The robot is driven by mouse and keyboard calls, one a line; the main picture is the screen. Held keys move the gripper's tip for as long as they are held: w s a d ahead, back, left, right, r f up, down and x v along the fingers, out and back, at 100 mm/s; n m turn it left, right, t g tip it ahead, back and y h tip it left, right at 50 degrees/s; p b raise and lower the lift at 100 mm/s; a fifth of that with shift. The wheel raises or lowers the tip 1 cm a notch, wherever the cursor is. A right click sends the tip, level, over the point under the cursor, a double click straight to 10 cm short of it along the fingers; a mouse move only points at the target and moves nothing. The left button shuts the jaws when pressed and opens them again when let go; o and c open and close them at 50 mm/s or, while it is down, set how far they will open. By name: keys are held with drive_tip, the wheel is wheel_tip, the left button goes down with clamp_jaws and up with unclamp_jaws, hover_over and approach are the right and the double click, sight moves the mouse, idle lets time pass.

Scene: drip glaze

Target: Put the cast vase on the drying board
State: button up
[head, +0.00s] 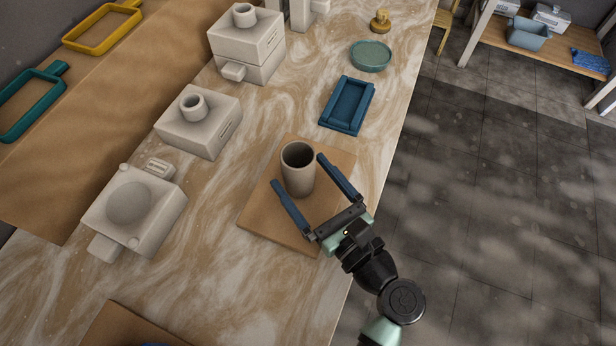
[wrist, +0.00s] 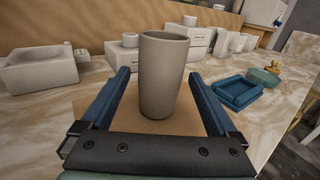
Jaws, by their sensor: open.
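The cast vase (head: 298,170) is a plain grey-beige cylinder with an open top. It stands upright on a flat brown board (head: 261,217), which looks like the drying board. My gripper (head: 298,171) is open, with one blue finger on each side of the vase. In the wrist view the vase (wrist: 163,75) stands between the two fingers with a gap on both sides, so nothing is gripped. The board (wrist: 100,113) shows beneath it.
White plaster moulds (head: 198,121) line the left of the marbled table, one showing a rounded hollow or dome (head: 132,210). A blue tray (head: 347,105) and a teal dish (head: 371,56) lie beyond the board. Another brown board (head: 118,327) is at the near edge. The table's right edge is close.

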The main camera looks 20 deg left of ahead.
drive_tip(key=shift+r, duration=0.1)
drive_tip(key=shift+s+d, duration=0.15)
drive_tip(key=shift+d, duration=0.1)
drive_tip(key=v, duration=1.1)
drive_tip(key=w+r+n+t+h, duration=0.3)
drive_tip(key=w+r+n+h, duration=0.3)
drive_tip(key=w+r+n, duration=0.8)
drive_tip(key=w+d+r+n+t+h, duration=0.1)
drive_tip(key=w+r+n+t+h, duration=0.1)
drive_tip(key=r, duration=0.5)
drive_tip(key=w+r+n+t+h, duration=0.1)
drive_tip(key=r+t, duration=0.2)
drive_tip(key=r, duration=0.3)
drive_tip(key=s+r+n+t+h, duration=0.2)
drive_tip(key=s+r+n+t, duration=0.2)
drive_tip(key=r, duration=0.8)
drive_tip(key=s+r+n+t+h, duration=0.3)
drive_tip(key=s+r, duration=0.4)
drive_tip(key=r, duration=0.5)
drive_tip(key=shift+r+n+t, duration=0.3)
drive_tip(key=shift+n+t, duration=0.2)
drive_tip(key=shift+t, duration=0.5)
drive_tip(key=shift+s+d, duration=0.1)
drive_tip(key=shift+d, duration=0.05)
